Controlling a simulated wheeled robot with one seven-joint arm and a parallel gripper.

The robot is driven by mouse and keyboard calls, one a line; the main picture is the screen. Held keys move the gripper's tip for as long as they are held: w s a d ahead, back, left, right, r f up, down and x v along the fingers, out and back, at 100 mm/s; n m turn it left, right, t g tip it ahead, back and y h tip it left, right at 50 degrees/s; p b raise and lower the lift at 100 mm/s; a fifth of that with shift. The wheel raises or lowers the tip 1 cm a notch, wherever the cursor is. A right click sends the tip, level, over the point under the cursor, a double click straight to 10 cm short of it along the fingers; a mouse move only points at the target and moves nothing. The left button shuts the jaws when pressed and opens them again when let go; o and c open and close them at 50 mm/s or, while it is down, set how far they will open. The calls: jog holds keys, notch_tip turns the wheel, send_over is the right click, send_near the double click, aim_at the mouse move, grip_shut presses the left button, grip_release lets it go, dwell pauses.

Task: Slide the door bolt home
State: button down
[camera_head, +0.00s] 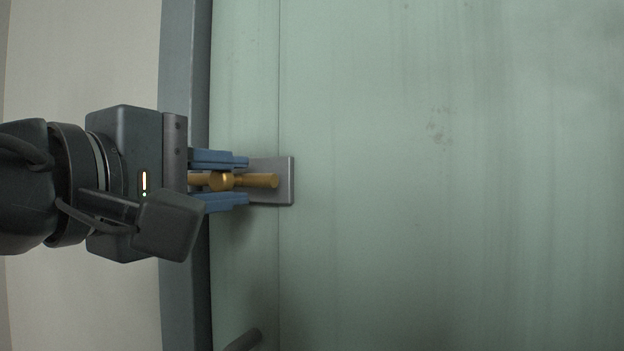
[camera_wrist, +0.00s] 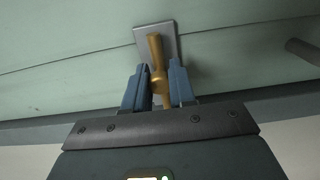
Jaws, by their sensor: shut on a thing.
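The brass door bolt (camera_head: 262,181) is a round bar with a short knob (camera_head: 221,181), lying level on a grey backplate (camera_head: 288,181) fixed to the pale green door (camera_head: 420,230). My gripper (camera_head: 240,181) reaches in from the left, one blue finger above the bolt and one below, shut on the bolt around its knob. The bar's right end sticks out past the fingertips, over the plate. In the wrist view the bolt (camera_wrist: 154,48) rises between the fingers against the plate (camera_wrist: 170,34). The bar's left end is partly hidden by my gripper.
A grey-blue upright frame (camera_head: 186,60) runs along the door's left side, with a pale wall (camera_head: 80,60) beyond. A grey bar, perhaps a handle (camera_head: 243,341), shows at the bottom; a similar bar (camera_wrist: 303,50) is in the wrist view. The door right of the plate is clear.

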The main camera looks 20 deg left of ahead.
aim_at(191, 181)
jog(key=a+p, duration=0.1)
jog(key=a, duration=0.2)
jog(key=shift+w+a+r, duration=0.1)
jog(key=shift+w, duration=0.05)
jog(key=shift+a+p, duration=0.3)
jog(key=shift+a, duration=0.1)
jog(key=c, duration=1)
grip_release()
jog(key=s+b, duration=0.1)
jog(key=s, duration=0.6)
jog(key=shift+s+a, duration=0.3)
jog(key=shift+s, duration=0.05)
